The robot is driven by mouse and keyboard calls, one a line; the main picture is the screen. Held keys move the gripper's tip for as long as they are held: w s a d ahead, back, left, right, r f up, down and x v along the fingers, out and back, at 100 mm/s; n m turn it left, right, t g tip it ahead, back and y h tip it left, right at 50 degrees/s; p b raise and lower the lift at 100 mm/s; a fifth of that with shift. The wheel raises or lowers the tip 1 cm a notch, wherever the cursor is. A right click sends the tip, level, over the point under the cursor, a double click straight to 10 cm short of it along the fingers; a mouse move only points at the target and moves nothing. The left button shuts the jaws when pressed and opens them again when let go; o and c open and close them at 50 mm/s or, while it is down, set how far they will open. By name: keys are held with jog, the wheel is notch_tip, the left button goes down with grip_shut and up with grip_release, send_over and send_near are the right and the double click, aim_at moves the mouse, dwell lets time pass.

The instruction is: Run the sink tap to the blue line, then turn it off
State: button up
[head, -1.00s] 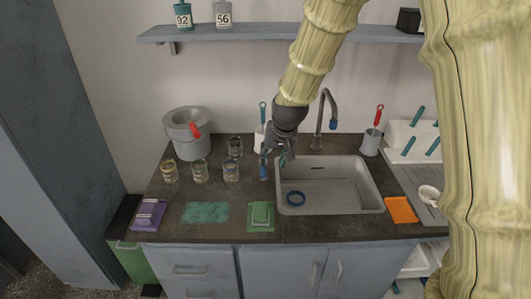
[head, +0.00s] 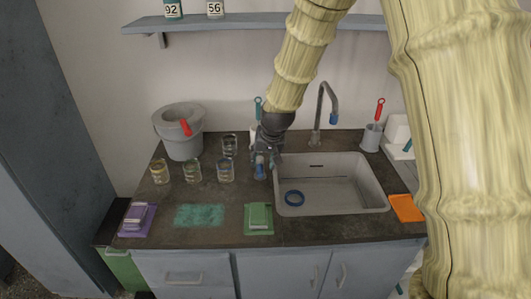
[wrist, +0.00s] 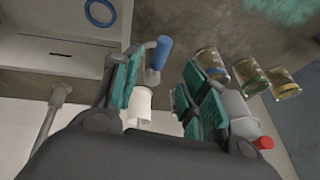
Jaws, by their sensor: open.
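The grey sink tap (head: 320,112) rises behind the sink, with a blue tip on its bent spout. My gripper (head: 267,158) is open and empty at this handle. In the wrist view my gripper (wrist: 167,76) has the handle between its fingers, nearer the left one; contact is unclear.
Several glass jars (head: 192,171) stand left of the handle, with a grey bucket (head: 183,140) behind. A white cylinder (wrist: 141,104) is close behind the fingers. A green block (head: 259,217) lies in front, an orange pad (head: 406,208) right of the sink.

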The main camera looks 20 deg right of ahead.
aim_at(261, 168)
jog(key=shift+p+x, duration=0.35)
jog(key=shift+x, duration=2.65)
grip_shut()
